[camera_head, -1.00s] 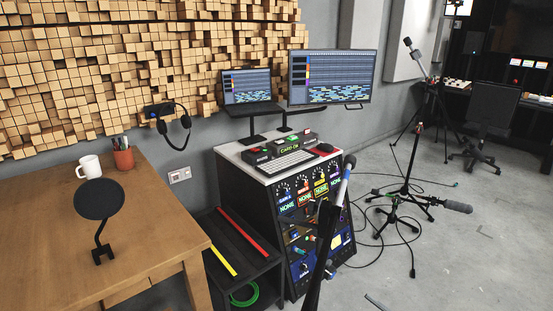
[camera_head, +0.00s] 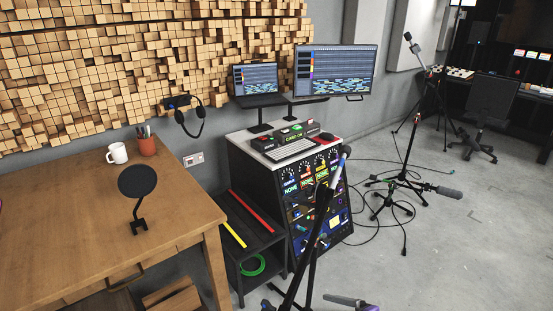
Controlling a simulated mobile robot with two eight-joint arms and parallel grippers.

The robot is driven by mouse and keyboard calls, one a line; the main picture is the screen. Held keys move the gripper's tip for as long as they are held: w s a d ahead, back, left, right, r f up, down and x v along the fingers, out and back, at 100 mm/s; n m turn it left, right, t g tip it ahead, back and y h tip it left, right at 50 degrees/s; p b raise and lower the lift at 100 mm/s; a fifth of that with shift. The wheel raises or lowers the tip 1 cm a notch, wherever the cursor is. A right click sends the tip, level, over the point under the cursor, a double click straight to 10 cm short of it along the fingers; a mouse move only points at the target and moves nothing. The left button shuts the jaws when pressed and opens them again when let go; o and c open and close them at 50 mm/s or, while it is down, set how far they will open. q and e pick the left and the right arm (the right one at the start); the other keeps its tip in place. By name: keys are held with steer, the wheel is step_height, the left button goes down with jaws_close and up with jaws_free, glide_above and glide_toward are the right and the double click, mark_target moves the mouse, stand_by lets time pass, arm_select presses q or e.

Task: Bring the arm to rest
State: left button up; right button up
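Neither of my grippers shows in the head view, and no part of my arms can be made out for sure. No car door is in view. The place looks like a recording studio.
A wooden table (camera_head: 60,230) with a mug (camera_head: 117,153), pen cup (camera_head: 146,146) and round black disc on a stand (camera_head: 137,181) fills the left. A console (camera_head: 318,200) stands mid-view. Microphone stands (camera_head: 318,225) and cables occupy the floor; bare floor (camera_head: 470,260) lies at right.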

arm_select(q)
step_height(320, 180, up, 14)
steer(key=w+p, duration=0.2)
steer(key=p, duration=0.9)
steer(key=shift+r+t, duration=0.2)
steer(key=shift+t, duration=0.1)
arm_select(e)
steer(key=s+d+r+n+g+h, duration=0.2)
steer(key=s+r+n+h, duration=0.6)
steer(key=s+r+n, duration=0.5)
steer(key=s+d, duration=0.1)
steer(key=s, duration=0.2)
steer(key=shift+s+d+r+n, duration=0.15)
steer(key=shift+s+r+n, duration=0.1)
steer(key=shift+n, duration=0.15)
